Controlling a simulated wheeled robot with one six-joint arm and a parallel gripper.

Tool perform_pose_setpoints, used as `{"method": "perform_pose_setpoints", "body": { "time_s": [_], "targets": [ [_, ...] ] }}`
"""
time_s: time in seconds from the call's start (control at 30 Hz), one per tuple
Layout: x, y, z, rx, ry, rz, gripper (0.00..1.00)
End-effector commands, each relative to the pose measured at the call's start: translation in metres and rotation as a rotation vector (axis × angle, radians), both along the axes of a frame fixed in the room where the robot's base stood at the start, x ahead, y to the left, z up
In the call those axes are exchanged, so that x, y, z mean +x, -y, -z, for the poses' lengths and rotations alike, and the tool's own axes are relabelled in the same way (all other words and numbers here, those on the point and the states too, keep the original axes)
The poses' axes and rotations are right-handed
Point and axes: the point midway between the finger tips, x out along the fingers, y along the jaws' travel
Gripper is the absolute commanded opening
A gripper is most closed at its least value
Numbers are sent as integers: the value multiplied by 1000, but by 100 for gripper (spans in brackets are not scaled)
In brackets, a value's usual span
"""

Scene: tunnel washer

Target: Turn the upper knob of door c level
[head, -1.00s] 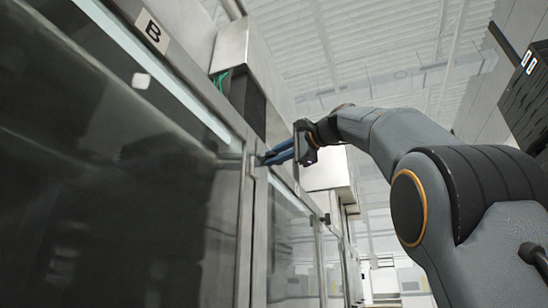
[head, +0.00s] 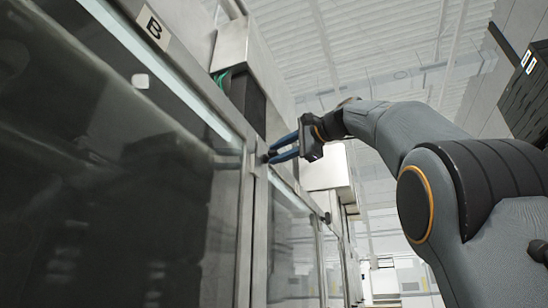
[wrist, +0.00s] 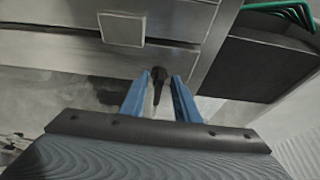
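A small black knob (wrist: 157,77) is on the metal frame in the wrist view, pointing roughly toward my gripper. My gripper (wrist: 158,90) has two blue fingers, open, one on each side of the knob. A gap shows beside the knob, so the fingers do not look closed on it. In the head view my gripper (head: 280,152) is at the upper corner of the glass door (head: 290,245) right of the door marked B (head: 152,29). The knob is mostly hidden by the fingers there. No letter C is readable.
A blank-looking pale plate (wrist: 122,28) is on the frame near the knob. Another dark knob (head: 327,218) is farther along the row. Metal boxes (head: 325,168) stick out above the doors. Open room lies right of the doors.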

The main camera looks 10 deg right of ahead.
Motion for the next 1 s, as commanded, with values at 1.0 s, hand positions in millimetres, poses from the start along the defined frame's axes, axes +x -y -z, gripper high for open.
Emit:
{"method": "perform_pose_setpoints", "body": {
  "time_s": [1.0],
  "targets": [
    [-50, 31, 0, 0, -1, 0, 28]
  ]
}}
